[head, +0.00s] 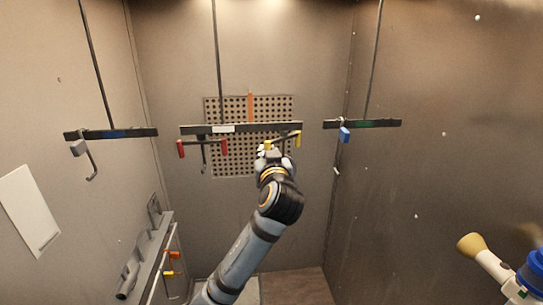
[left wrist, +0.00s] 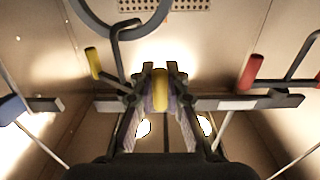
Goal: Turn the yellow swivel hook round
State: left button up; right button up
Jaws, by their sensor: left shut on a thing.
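The yellow swivel hook (head: 298,139) hangs under the right part of the middle dark bar (head: 240,128). It has a yellow grip at each end of a dark crosspiece. My left gripper (head: 267,150) reaches up from below to its left end and covers part of it. In the left wrist view, the left gripper (left wrist: 160,98) is shut on one yellow grip (left wrist: 160,88), which lies between its fingers. The other yellow grip (left wrist: 93,63) is free, to the left. A dark hook (left wrist: 124,40) rises near it. My right gripper is not in view.
A red-ended swivel hook (head: 181,149) hangs on the same bar to the left. Side bars carry a grey hook (head: 79,148) and a blue one (head: 345,134). A perforated panel (head: 215,108) is behind. A cream-nosed device (head: 471,245) is at lower right.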

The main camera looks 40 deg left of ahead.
pick_arm(q)
jog(key=shift+w+a, duration=0.2)
jog(key=shift+a, duration=0.45)
jog(key=shift+w+a+b, duration=0.3)
jog(key=shift+a+b, duration=0.15)
jog(key=shift+a, duration=0.25)
jog(key=shift+w+a, duration=0.2)
jog(key=shift+c, duration=0.2)
jog(key=o, duration=0.8)
jog(key=shift+d, duration=0.1)
jog(key=v, duration=0.9)
jog(key=shift+s, duration=0.1)
